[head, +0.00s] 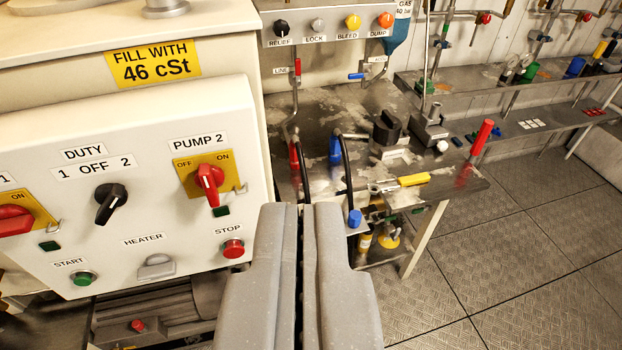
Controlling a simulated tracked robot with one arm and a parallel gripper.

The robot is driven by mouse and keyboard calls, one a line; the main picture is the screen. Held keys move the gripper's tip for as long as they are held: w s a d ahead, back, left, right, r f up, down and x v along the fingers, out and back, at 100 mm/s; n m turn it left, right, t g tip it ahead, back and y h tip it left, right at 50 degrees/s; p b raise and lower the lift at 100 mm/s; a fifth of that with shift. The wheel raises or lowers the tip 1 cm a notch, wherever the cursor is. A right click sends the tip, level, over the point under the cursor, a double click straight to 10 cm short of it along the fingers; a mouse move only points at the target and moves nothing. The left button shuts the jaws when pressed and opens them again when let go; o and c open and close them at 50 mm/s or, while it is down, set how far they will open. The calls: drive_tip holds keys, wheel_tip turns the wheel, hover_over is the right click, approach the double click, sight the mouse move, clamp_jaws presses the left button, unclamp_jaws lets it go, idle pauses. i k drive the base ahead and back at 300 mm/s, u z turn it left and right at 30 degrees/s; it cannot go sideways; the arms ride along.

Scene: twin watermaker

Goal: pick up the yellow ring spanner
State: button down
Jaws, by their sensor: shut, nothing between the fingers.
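A spanner with a yellow handle (413,180) and a bare metal end to its left lies near the front edge of the grey metal workbench (345,108). The shape of its metal end is too small to make out for certain. My gripper (303,208) is at the bottom middle, shut and empty, with only a thin dark gap between its grey fingers. The spanner is apart from the gripper, up and to the right in the picture, beyond the fingertips.
A white control panel (130,200) with knobs and buttons stands close on the left. A red-handled lever (482,137) stands right of the spanner. Floor plates (520,240) at right are clear.

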sight(406, 181)
drive_tip(key=k, duration=0.6)
drive_tip(key=z, duration=0.85)
drive_tip(key=i, duration=2.15)
drive_tip(key=u, duration=0.75)
